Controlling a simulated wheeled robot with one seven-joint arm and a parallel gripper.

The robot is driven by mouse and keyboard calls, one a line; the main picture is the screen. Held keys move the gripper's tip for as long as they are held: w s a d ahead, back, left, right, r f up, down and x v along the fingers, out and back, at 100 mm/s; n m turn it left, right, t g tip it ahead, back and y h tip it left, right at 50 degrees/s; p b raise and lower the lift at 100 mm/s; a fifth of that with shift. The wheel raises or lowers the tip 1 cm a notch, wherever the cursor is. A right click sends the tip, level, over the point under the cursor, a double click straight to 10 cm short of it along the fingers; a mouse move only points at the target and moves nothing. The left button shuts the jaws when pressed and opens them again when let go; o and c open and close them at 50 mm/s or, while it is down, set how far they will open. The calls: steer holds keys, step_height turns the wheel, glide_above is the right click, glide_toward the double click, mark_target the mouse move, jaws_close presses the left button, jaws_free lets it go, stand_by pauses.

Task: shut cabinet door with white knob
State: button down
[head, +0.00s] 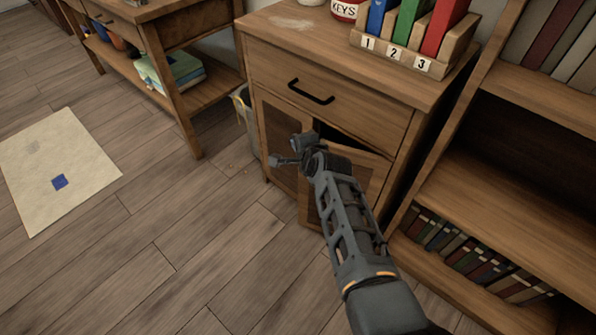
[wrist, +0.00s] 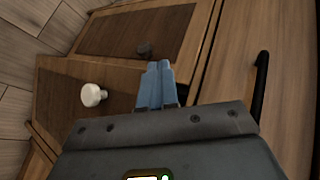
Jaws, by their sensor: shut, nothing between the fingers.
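The wooden cabinet (head: 330,75) has a drawer above two doors with dark panels. Its right door (head: 372,168) stands ajar, with a dark gap along its top. The white knob (wrist: 93,95) shows on this door in the wrist view; in the head view my arm hides it. The left door (head: 275,125) looks closed and bears a dark knob (wrist: 145,48). My gripper (head: 284,160) is in front of the doors. Its fingers (wrist: 158,68) are shut and empty, beside the white knob and apart from it. Contact with the door cannot be told.
A black drawer handle (head: 311,92) juts out above the doors. A bookshelf (head: 500,190) stands close on the right. A bin (head: 244,120) and a wooden table (head: 175,70) are on the left. The floor in front is clear, with a pale mat (head: 85,185) at far left.

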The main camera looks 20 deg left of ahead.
steer(key=w+b, duration=0.3)
steer(key=shift+w+a+f, duration=0.25)
steer(key=shift+w+f, duration=0.05)
steer(key=shift+w, duration=0.05)
steer(key=shift+w+r+b, duration=0.15)
steer(key=shift+w+b, duration=0.45)
steer(key=shift+b, duration=0.05)
steer(key=shift+w+r+b, duration=0.15)
steer(key=shift+w+b, duration=0.4)
steer(key=shift+b, duration=0.05)
steer(key=shift+s, duration=0.1)
